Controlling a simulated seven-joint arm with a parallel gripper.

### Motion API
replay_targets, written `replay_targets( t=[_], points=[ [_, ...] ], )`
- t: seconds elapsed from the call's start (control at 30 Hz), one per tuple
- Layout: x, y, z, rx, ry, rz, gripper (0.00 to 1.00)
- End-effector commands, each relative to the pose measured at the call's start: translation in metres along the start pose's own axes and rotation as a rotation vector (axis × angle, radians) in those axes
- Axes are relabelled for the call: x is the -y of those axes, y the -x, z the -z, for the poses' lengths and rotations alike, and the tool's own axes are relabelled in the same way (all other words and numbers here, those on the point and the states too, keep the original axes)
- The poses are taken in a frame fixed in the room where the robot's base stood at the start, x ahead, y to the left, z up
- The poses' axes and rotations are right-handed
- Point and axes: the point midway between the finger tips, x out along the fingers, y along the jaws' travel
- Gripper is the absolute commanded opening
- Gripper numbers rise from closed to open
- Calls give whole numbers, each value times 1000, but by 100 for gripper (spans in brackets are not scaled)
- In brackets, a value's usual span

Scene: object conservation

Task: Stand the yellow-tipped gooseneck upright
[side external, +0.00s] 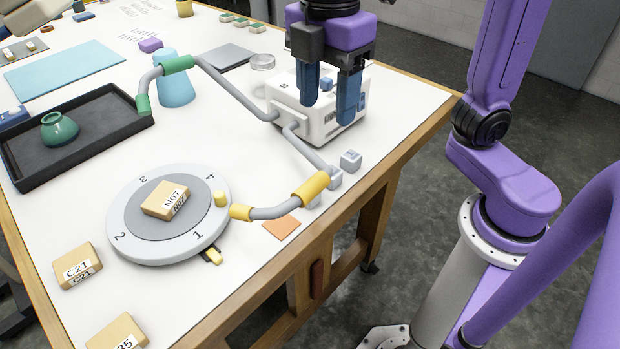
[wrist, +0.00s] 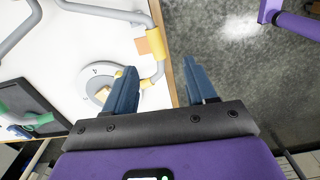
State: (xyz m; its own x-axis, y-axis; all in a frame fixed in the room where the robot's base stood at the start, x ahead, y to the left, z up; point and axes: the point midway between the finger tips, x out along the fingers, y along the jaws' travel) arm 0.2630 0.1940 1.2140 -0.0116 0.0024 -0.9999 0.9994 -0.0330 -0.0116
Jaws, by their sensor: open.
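The yellow-tipped gooseneck (side external: 312,152) is a bent grey tube leaving the white box (side external: 310,118). It slopes down to the front, bends at a yellow sleeve (side external: 310,187) and ends in a yellow tip (side external: 241,212) beside the turntable's right rim. In the wrist view, the same gooseneck (wrist: 160,69) shows at upper centre. A second gooseneck (side external: 232,88), with green sleeve and tip, arches left from the box. My gripper (side external: 329,108) is open, fingers pointing down, in front of the white box as seen here and apart from the yellow sleeve.
The numbered turntable (side external: 130,236) carries a labelled block (side external: 166,200). A black tray (side external: 100,150) with a green pot stands left, a cyan cone (side external: 175,92) behind. Small grey cubes (side external: 350,160) and an orange card (side external: 281,228) lie near the table's right edge.

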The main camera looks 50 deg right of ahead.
Motion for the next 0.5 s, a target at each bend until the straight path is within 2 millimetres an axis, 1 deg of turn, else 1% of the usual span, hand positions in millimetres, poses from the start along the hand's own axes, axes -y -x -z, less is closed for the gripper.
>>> replay_targets(
  t=[0.03,0.1,0.2,0.27,0.37,0.5],
  points=[
    [-4,9,8,-1,25,0,56],
    [-8,17,15,1,54,2,56],
    [-11,25,20,3,78,4,56],
    [-12,25,21,5,86,5,56],
    [-12,20,21,6,88,6,56],
    [-12,1,21,8,87,7,56]
  ],
)
